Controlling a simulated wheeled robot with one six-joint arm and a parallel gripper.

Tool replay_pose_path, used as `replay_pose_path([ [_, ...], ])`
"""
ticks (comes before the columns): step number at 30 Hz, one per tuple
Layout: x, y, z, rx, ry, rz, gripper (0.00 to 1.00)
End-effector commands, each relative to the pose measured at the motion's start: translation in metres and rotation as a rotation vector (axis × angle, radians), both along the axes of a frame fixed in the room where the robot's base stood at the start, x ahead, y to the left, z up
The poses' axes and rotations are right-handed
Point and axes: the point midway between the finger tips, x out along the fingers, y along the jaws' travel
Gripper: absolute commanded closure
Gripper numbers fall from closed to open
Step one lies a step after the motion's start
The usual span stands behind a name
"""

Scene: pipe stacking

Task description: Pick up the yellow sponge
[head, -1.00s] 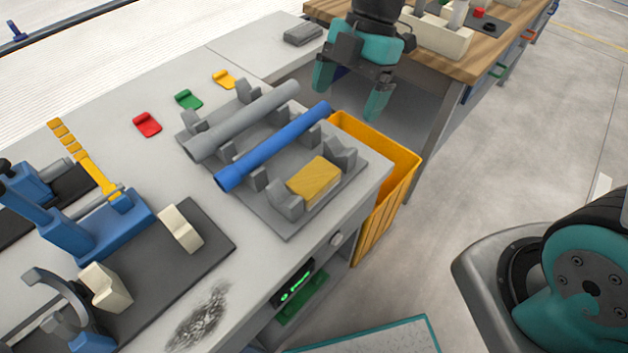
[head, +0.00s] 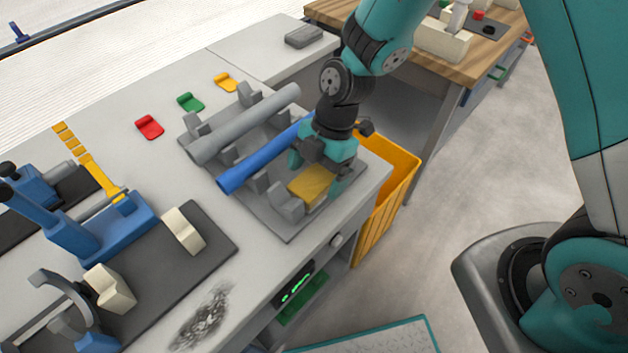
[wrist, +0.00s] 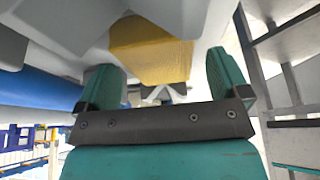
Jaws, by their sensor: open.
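The yellow sponge (head: 311,186) lies on the near side of the grey pipe rack (head: 285,225), between grey cradle blocks. My gripper (head: 322,178) is low over the rack at the sponge's far end, and its body hides part of the sponge and the rack. In the wrist view the sponge (wrist: 152,55) shows ahead, between and beyond the two teal fingers of my gripper (wrist: 165,85). The fingers are open, with a gap between them. I cannot tell whether either finger touches the sponge.
A blue pipe (head: 262,155) and a grey pipe (head: 243,124) lie in the rack beside the sponge. A yellow bin (head: 392,190) stands against the table's right edge. Red (head: 150,127), green (head: 190,102) and yellow (head: 225,83) pieces lie behind the rack.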

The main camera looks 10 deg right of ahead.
Motion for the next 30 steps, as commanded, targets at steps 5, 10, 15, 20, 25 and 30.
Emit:
replay_pose_path([
  [5, -0.004, 0.005, -0.016, -0.001, 0.001, -0.001, 0.06],
  [10, -0.004, 0.005, -0.017, 0.000, 0.000, 0.000, 0.06],
  [15, -0.004, 0.005, -0.017, 0.000, 0.000, 0.000, 0.06],
  [20, -0.004, 0.005, -0.019, 0.000, 0.000, -0.001, 0.06],
  [25, -0.004, 0.005, -0.021, 0.000, 0.000, -0.001, 0.06],
  [30, -0.004, 0.005, -0.021, 0.000, 0.000, -0.001, 0.27],
])
